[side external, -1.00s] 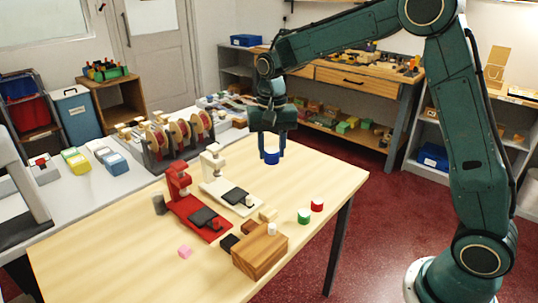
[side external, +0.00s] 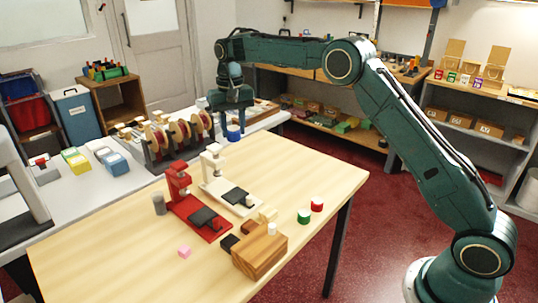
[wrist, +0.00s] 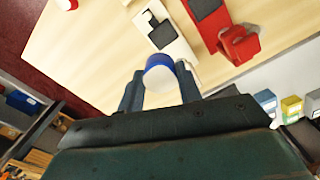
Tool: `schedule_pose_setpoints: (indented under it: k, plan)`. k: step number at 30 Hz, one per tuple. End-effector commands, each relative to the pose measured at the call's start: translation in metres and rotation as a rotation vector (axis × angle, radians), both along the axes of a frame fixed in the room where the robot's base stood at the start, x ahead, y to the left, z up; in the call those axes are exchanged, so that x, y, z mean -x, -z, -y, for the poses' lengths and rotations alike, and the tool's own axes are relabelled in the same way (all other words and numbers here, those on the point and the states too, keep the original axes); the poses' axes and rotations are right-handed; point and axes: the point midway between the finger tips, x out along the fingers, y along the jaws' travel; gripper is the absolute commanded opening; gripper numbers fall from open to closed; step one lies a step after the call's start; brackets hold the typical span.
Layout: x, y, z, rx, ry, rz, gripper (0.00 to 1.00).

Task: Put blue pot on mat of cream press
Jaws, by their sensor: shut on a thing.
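My gripper (side external: 233,126) is shut on the blue pot (side external: 233,133), holding it in the air beyond the cream press (side external: 214,164), near the far table edge. In the wrist view the blue pot (wrist: 157,63), with a white face, sits between the two fingers (wrist: 160,88). The cream press stands upright, with a dark mat (side external: 236,196) on its base towards the front. The cream press also shows ahead of the pot in the wrist view (wrist: 178,46), with its mat (wrist: 162,34) bare. The pot is apart from the press.
A red press (side external: 181,182) with its own dark mat (side external: 205,217) stands left of the cream one. A green pot (side external: 304,216), a red pot (side external: 317,204) and a wooden block (side external: 261,250) are to the right. Racked discs (side external: 178,136) stand on the counter behind.

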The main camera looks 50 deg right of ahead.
Motion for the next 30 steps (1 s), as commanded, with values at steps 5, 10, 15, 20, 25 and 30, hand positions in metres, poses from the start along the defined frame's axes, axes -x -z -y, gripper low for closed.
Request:
schedule_pose_setpoints:
  k: [5,10,15,20,25,30]
  plan:
    - [-0.011,0.001,0.000,0.000,-0.029,0.000,0.12]
    - [-0.014,0.001,-0.001,0.000,-0.040,0.000,0.12]
    - [-0.014,0.001,0.000,0.000,-0.041,0.000,0.12]
    - [-0.014,0.010,0.000,0.000,-0.041,-0.002,0.12]
    - [-0.013,0.032,0.000,0.000,-0.041,-0.004,0.12]
    - [-0.013,0.064,0.000,0.000,-0.041,-0.004,0.12]
